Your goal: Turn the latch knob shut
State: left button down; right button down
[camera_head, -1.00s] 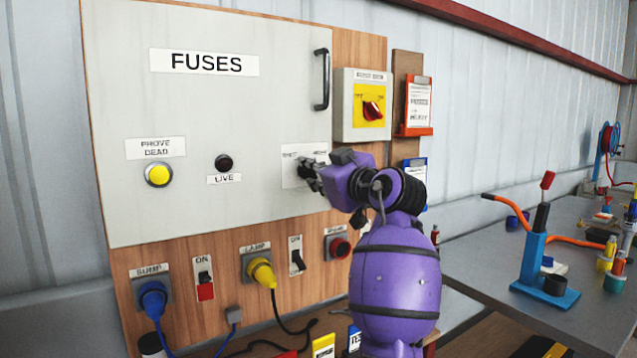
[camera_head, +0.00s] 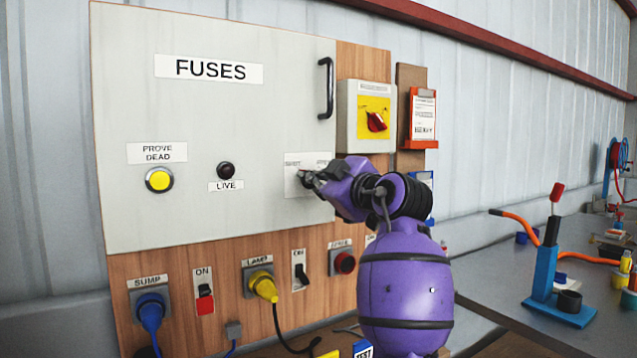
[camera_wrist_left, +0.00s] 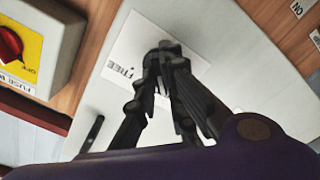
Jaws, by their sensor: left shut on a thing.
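The latch plate (camera_head: 293,160) is a white label on the right side of the grey fuse door (camera_head: 200,120). In the left wrist view the plate (camera_wrist_left: 120,68) shows a word that reads "FREE". My left gripper (camera_head: 306,180) is at the plate, its dark fingers shut on the latch knob. In the left wrist view the fingers (camera_wrist_left: 170,62) come together over the plate and hide most of the knob, so its angle cannot be told. My right gripper is not in view.
A black door handle (camera_head: 326,88) is above the latch. A red rotary switch (camera_head: 376,121) on a yellow plate is to the right. Plugs and switches line the board below, including a yellow lamp plug (camera_head: 264,285). A grey bench (camera_head: 500,285) with tools stands at right.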

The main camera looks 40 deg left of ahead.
pick_arm(q)
jog(key=c, duration=1.8)
grip_release()
jog(key=shift+c, duration=0.2)
jog(key=v, duration=1.2)
